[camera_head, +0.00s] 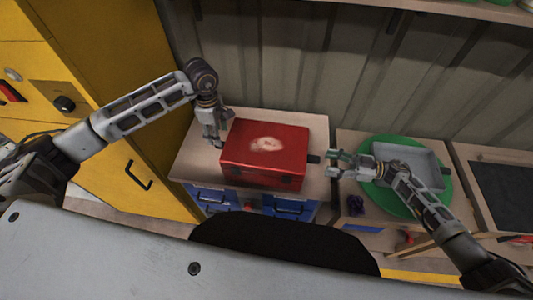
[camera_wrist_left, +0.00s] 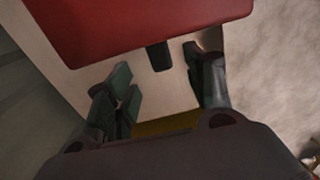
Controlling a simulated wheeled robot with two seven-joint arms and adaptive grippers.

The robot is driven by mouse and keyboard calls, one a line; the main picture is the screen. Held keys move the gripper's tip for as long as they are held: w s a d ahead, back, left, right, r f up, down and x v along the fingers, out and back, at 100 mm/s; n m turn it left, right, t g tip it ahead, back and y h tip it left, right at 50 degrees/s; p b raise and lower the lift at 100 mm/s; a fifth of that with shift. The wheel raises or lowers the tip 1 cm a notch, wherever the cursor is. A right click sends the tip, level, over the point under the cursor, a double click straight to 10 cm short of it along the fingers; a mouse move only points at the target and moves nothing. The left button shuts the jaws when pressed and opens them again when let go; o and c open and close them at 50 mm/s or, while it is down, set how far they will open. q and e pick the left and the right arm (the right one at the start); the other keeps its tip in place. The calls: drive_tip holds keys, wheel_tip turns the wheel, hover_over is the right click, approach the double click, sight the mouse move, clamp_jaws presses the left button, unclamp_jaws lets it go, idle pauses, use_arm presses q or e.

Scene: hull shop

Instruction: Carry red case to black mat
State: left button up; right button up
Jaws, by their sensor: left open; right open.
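The red case (camera_head: 265,151) lies flat on a light table top, with a pale worn patch on its lid. A short black handle (camera_head: 314,159) sticks out from its right side. My left gripper (camera_head: 217,143) is at the case's left side, partly hidden by its own wrist. In the left wrist view my left gripper (camera_wrist_left: 157,65) is open, with its fingers apart on either side of a black handle (camera_wrist_left: 158,56) of the case (camera_wrist_left: 130,22). My right gripper (camera_head: 336,166) is open just right of the right handle. The black mat (camera_head: 504,184) lies at the far right.
A green round mat (camera_head: 427,200) with a grey tray (camera_head: 418,157) lies between the case and the black mat, under my right arm. A small dark purple object (camera_head: 355,204) lies near that table's front. A yellow cabinet (camera_head: 130,80) stands at the left; a ribbed wall stands behind.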

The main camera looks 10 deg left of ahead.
sight(313, 160)
use_arm(q)
drive_tip(key=shift+f, duration=3.55)
use_arm(e)
drive_tip(key=shift+a, duration=3.55)
use_arm(q)
clamp_jaws()
use_arm(e)
clamp_jaws()
use_arm(q)
drive_tip(key=shift+r, duration=0.1)
use_arm(e)
drive_tip(key=shift+r, duration=0.1)
